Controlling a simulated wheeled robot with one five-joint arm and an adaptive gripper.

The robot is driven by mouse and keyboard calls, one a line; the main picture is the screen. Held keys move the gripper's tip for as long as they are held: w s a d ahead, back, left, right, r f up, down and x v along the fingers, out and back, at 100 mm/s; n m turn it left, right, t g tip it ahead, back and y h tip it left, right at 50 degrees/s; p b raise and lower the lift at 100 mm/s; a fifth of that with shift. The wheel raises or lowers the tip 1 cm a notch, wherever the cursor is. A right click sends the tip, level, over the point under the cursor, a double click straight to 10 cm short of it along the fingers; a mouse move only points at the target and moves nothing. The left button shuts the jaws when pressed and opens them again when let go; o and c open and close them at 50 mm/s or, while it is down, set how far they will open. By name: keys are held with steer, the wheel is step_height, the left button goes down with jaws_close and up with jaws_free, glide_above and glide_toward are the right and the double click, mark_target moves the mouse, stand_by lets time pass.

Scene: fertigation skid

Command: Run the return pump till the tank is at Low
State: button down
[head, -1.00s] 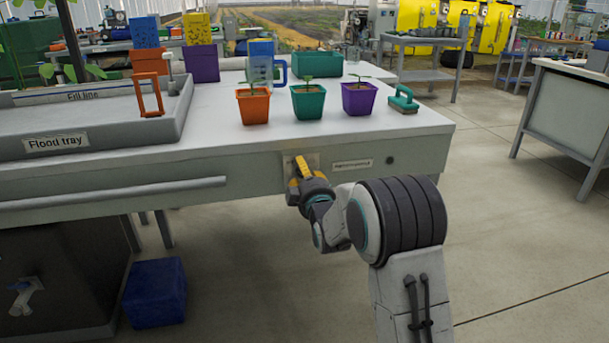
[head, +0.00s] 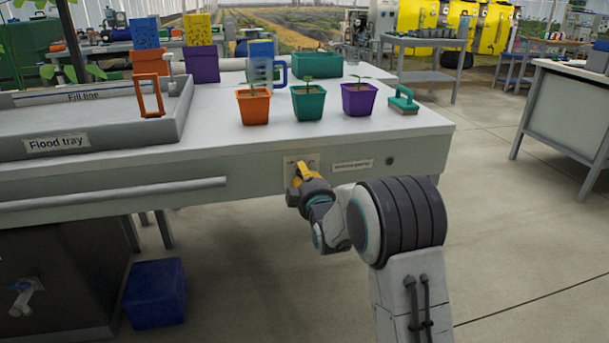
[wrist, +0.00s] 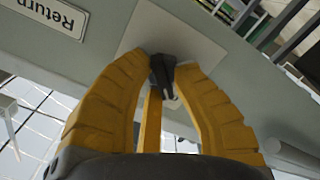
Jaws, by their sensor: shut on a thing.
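My gripper (head: 303,175) is at the front face of the bench, below the potted plants. In the wrist view its yellow fingers (wrist: 163,85) are closed around a small black switch knob (wrist: 162,70) on a pale plate (wrist: 185,38). The plate also shows in the head view (head: 311,158), partly covered by the gripper. A label beginning "Return" (wrist: 45,14) is beside the plate; in the head view this label (head: 353,165) is to its right, too small to read. No tank level mark reading "Low" is legible.
The flood tray (head: 95,143), with a "Fill line" strip, sits on the bench at left. Three potted seedlings (head: 308,103) and a green-handled brush (head: 403,100) stand near the front edge. A dark box (head: 70,260) and blue crate (head: 155,292) are underneath. Floor at right is clear.

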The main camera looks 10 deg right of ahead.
steer(key=shift+d+r, duration=0.1)
steer(key=shift+r, duration=0.15)
steer(key=m, duration=0.4)
steer(key=shift+m, duration=0.3)
steer(key=m, duration=0.4)
steer(key=shift+d+m, duration=0.1)
steer(key=shift+m, duration=0.2)
steer(key=m, duration=0.4)
steer(key=shift+w+f+m, duration=0.1)
steer(key=shift+f+m, duration=0.05)
steer(key=shift+m, duration=0.15)
steer(key=shift+f+m, duration=0.15)
steer(key=shift+m, duration=1.95)
steer(key=c, duration=1.1)
jaws_free()
steer(key=shift+f, duration=0.15)
